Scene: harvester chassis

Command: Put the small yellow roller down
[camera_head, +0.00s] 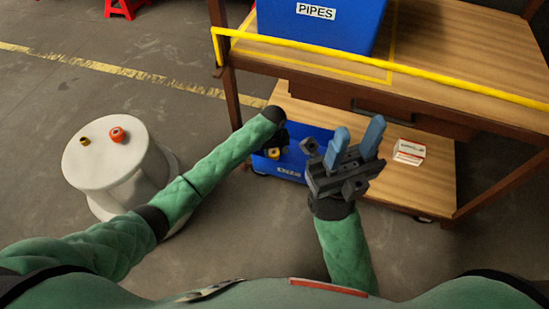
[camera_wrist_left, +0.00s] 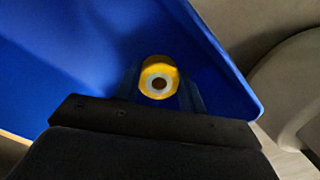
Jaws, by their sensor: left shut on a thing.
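The small yellow roller (camera_head: 273,154) is at the end of my left arm in the head view, over the lower blue bin (camera_head: 291,168). In the left wrist view the yellow roller (camera_wrist_left: 158,65), with a pale ring and dark hole at its end, sits between the fingers of my left gripper (camera_wrist_left: 160,92). The left gripper (camera_head: 268,148) is shut on it, its fingers partly hidden by my own wrist in the head view. The bin's blue wall (camera_wrist_left: 85,55) lies behind the roller. My right gripper (camera_head: 355,142) is open and empty, blue fingers apart.
A wooden workbench (camera_head: 470,68) with a yellow edge carries a large blue PIPES bin (camera_head: 330,25). The small white box (camera_head: 409,151) is on the lower shelf (camera_head: 425,185). A white round stand (camera_head: 88,168) at left holds an orange roller (camera_head: 118,135) and a small brass-coloured part (camera_head: 85,142).

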